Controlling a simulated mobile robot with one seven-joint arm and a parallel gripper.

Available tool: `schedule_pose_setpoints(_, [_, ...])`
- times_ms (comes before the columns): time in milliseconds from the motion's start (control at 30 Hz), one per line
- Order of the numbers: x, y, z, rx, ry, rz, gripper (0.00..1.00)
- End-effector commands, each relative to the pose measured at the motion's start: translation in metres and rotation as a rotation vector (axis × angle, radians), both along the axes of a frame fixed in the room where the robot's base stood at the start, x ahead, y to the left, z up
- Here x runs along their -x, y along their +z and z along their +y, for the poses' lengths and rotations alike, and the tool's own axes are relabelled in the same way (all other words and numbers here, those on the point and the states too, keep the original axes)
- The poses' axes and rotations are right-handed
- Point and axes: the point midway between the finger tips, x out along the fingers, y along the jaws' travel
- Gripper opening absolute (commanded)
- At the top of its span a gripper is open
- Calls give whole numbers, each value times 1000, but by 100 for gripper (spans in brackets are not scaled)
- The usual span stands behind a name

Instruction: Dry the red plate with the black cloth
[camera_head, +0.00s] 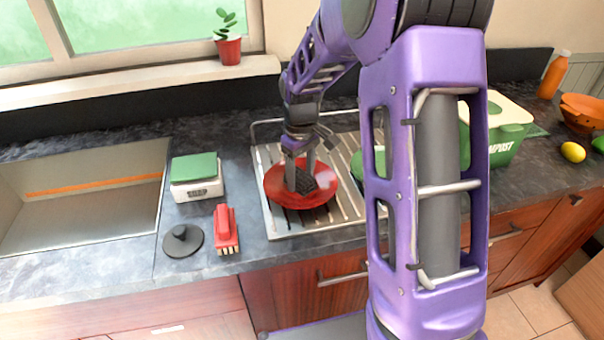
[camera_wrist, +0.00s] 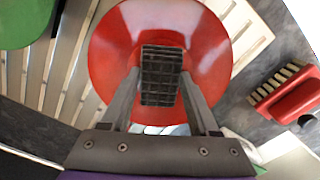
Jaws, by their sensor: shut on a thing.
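The red plate (camera_head: 281,194) lies on the slatted drying rack (camera_head: 350,147) beside the sink. It also fills the middle of the wrist view (camera_wrist: 112,50). My gripper (camera_head: 300,180) points down over the plate and is shut on the black cloth (camera_head: 306,183). In the wrist view the cloth (camera_wrist: 161,75) is a dark, checked bundle between my two fingers. It sits over the plate's centre and appears to touch it. The underside of the cloth is hidden.
Left of the rack stand a soap box with a green sponge (camera_head: 194,168), a red brush (camera_head: 225,230) and a dark sink plug (camera_head: 183,241). The sink (camera_head: 80,200) lies farther left. A green compost bin (camera_head: 505,143) stands right. My arm partly hides a green item on the rack.

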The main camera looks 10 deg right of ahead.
Motion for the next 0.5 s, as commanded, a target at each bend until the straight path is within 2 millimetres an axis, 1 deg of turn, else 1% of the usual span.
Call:
schedule_pose_setpoints(267, [0, 2, 0, 0, 0, 0, 17])
schedule_pose_setpoints(500, [0, 24, 0, 0, -1, -2, 17])
